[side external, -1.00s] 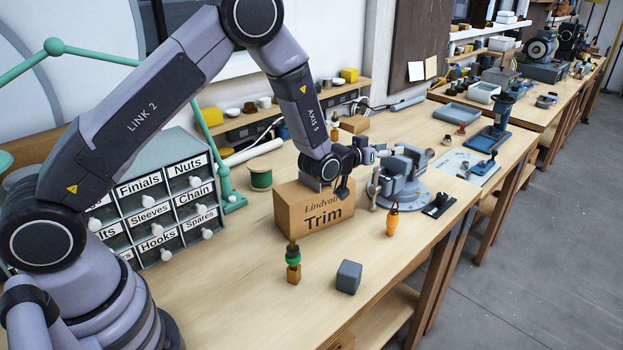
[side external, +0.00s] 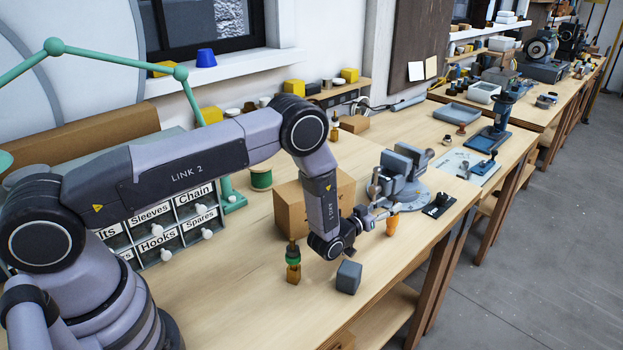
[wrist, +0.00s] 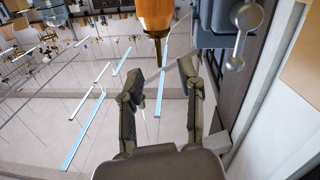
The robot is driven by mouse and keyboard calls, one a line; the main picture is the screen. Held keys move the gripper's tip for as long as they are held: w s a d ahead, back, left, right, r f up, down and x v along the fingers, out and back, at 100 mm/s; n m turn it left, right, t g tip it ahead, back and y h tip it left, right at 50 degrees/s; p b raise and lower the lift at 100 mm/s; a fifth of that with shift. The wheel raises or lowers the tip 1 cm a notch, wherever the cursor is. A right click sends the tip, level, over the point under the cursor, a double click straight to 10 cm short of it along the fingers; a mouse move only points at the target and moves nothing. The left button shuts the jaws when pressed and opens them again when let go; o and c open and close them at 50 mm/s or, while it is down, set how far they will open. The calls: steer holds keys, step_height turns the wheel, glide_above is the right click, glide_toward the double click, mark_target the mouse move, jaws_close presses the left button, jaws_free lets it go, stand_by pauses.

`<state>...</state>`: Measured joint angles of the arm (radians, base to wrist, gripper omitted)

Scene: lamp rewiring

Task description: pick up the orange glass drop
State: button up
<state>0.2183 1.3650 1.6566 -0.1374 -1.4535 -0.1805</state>
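The orange glass drop (side external: 392,226) is at the bench's front side, just left of a black block, in the side view. Its narrow dark end points up there. In the wrist view the orange drop (wrist: 155,14) shows at the top edge, partly cut off, and its thin brown stem reaches down towards the gap between my fingertips. My gripper (wrist: 162,74) is open and empty, its two dark fingers apart. In the side view my gripper (side external: 382,210) points right and its tips are close to the drop's upper end. I cannot tell whether they touch.
A grey vise (side external: 405,172) stands just behind the drop, and its handle (wrist: 242,35) is close by in the wrist view. A cardboard box (side external: 290,205) is behind my wrist. A grey cube (side external: 348,278) and a green-banded fitting (side external: 293,262) stand in front.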

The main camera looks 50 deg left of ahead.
mark_target(397, 201)
steer(key=w, duration=0.3)
steer(key=shift+w+d, duration=0.15)
steer(key=shift+w, duration=0.1)
jaws_close()
